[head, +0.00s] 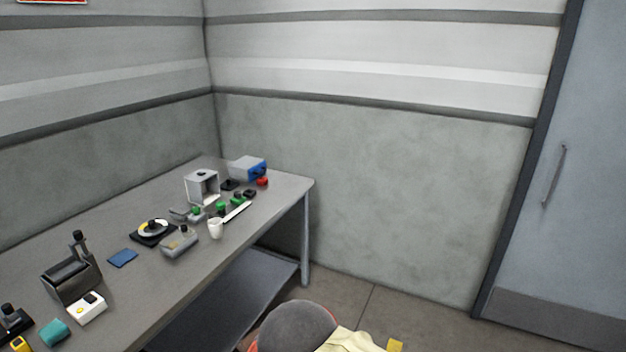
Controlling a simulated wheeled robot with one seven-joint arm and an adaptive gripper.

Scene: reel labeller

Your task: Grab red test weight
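A small red object (262,181), which looks like the red test weight, sits near the far right end of the grey table (290,190). It is just in front of a grey box with a blue face (252,167). It is too small here to make out its exact shape. A small dark object (249,193) is close beside it, towards the front left. My gripper is not in view.
Small green objects (221,206), a white strip (237,212), a white cup (215,228) and a grey housing (202,186) stand nearby. A rounded grey thing (296,326) with pale cloth (352,341) is on the floor side. A door (560,180) is at right.

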